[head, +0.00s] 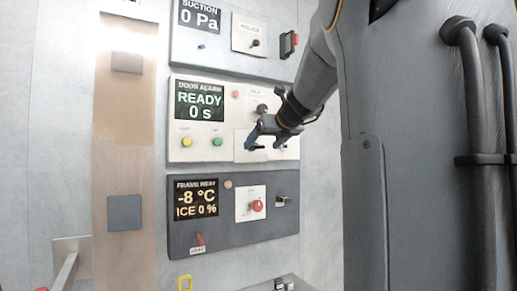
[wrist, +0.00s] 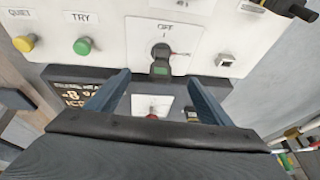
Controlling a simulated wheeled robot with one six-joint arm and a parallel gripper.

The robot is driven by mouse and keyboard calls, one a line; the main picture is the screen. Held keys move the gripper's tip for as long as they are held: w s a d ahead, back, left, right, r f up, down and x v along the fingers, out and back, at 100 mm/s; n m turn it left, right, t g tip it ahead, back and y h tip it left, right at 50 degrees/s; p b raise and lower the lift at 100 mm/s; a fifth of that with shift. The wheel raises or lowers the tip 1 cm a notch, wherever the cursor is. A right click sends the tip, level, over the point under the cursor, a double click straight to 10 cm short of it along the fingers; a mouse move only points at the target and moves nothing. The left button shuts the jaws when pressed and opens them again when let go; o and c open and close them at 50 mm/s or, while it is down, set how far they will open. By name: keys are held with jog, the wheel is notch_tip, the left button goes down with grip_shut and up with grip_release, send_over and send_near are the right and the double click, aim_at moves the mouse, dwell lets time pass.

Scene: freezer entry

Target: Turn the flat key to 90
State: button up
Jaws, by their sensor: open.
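The flat key appears to be the dark round switch with a green-faced tab in the wrist view (wrist: 161,52), under an "OFF" label on the white door alarm panel (head: 215,153). The tab points down in the wrist view. The key's tab shows between and just beyond the fingertips. I cannot tell whether they touch the panel.
A yellow button (wrist: 25,43) and a green "TRY" button (wrist: 83,46) lie left of the switch. The alarm display (head: 199,100) reads READY, 0 s. Below is the dark frame heat panel (head: 215,238) with a red knob (head: 256,206). A large grey door (head: 415,150) stands right.

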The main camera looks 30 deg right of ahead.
jog(key=shift+s+a+f+b, duration=0.1)
jog(key=shift+s+a+b, duration=0.05)
jog(key=shift+s, duration=0.75)
jog(key=shift+s+a+f+b, duration=0.1)
jog(key=shift+s+f+b, duration=0.05)
jog(key=shift+s, duration=0.75)
jog(key=shift+s+a+f+b, duration=0.1)
jog(key=shift+s+a+b, duration=0.05)
jog(key=shift+s, duration=0.75)
